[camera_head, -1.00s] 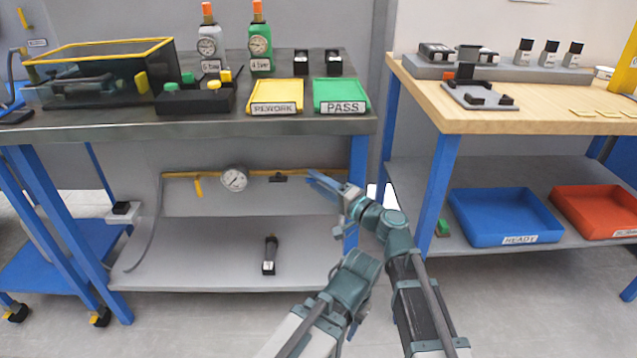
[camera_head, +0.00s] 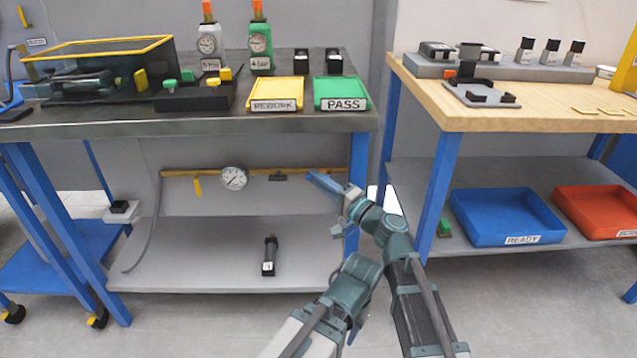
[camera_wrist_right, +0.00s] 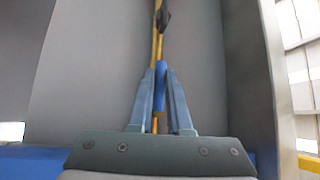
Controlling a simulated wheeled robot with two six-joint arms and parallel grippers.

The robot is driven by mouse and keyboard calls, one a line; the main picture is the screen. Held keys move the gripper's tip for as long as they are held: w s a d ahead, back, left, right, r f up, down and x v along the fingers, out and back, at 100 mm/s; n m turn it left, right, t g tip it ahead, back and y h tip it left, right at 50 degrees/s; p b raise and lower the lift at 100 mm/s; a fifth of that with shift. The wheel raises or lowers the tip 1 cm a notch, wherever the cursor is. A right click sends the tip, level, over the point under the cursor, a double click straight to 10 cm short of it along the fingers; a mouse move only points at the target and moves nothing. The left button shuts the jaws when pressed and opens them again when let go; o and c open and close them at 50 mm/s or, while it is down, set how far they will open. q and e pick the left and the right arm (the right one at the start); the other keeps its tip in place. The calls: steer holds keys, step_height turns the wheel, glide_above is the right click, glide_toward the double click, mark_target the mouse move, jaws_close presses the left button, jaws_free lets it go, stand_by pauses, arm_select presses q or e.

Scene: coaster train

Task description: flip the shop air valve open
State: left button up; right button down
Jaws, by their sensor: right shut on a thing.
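A yellow air pipe (camera_head: 225,172) runs along the wall under the dark bench, with a round white gauge (camera_head: 234,178) on it. A yellow lever (camera_head: 198,187) hangs down left of the gauge. A black fitting (camera_head: 278,178) sits on the pipe right of the gauge; it also shows in the right wrist view (camera_wrist_right: 162,18). My right gripper (camera_head: 314,180) is at the pipe's right end. In the right wrist view its fingers (camera_wrist_right: 160,80) are shut on a blue handle (camera_wrist_right: 161,92) lying along the pipe. My left gripper is not in view.
The lower shelf (camera_head: 200,260) holds a small black cylinder (camera_head: 269,256) and is otherwise mostly clear. A blue bench leg (camera_head: 357,165) stands close beside my right gripper. The dark bench top (camera_head: 120,125) is above it.

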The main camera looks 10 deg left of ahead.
steer(key=c, duration=0.9)
jaws_free()
steer(key=shift+o, duration=0.2)
steer(key=shift+d, duration=0.1)
steer(key=b+v, duration=0.2)
steer(key=v, duration=1.1)
steer(key=shift+s+d, duration=0.2)
steer(key=shift+d, duration=0.1)
